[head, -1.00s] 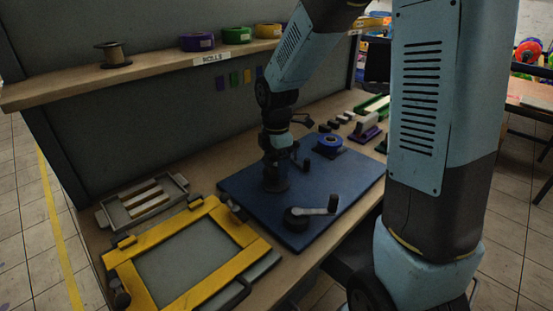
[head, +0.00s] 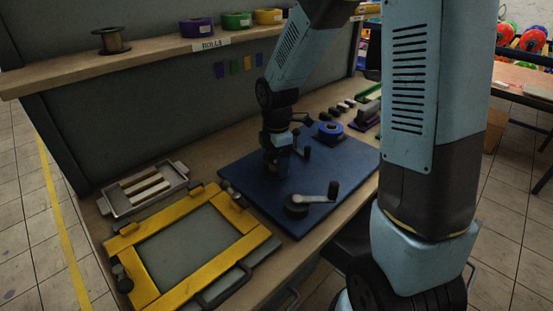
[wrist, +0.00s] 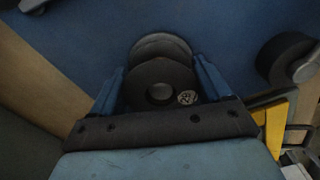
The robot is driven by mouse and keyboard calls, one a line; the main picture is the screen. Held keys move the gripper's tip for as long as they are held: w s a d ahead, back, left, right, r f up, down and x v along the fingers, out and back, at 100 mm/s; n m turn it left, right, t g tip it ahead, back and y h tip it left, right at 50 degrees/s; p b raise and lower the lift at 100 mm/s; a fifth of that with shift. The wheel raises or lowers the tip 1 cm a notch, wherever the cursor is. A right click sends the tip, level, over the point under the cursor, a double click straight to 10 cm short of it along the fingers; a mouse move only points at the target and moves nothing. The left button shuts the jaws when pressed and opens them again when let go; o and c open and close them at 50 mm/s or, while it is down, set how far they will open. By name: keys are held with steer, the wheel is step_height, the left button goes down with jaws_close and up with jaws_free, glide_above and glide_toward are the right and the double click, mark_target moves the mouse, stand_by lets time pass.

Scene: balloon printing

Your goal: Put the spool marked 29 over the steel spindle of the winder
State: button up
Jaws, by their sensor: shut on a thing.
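My gripper (wrist: 160,88) is shut on a dark spool (wrist: 150,75), with one blue finger on each side of it. The spool's face has a round hole and a white round label reading 29. In the head view my gripper (head: 279,162) points down over the blue mat (head: 245,185), with the dark spool small at its tip. A paler grey disc (wrist: 160,44) shows just beyond the spool; I cannot tell whether it is the spool's other flange or part of the winder. I cannot make out the steel spindle.
A dark round base with a crank (head: 297,205) stands near the mat's front edge. A blue roll (head: 330,131) sits at the back right. A yellow frame (head: 150,287) and a metal tray (head: 120,205) lie to the left. A shelf (head: 150,55) with rolls runs above.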

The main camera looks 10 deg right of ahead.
steer(key=o, duration=1)
steer(key=shift+r, duration=0.1)
step_height(320, 180, up, 14)
steer(key=shift+f, duration=0.2)
steer(key=s+d+r+m+t, duration=0.2)
steer(key=s+d+r+m, duration=0.1)
steer(key=s+m, duration=0.3)
steer(key=s+d+r+m+t, duration=0.1)
steer(key=s+d+r+m, duration=0.2)
steer(key=s+m, duration=0.4)
steer(key=s+d+r+m+t, duration=0.2)
steer(key=s+d+r+m, duration=0.1)
steer(key=s+d+m, duration=0.2)
steer(key=shift+s+d+r+m+t, duration=0.1)
steer(key=shift+s+d+m+t, duration=0.1)
steer(key=shift+s+m, duration=0.4)
steer(key=shift+s+d+r+m+t, duration=0.15)
steer(key=shift+s+m, duration=0.15)
steer(key=shift+m, duration=0.5)
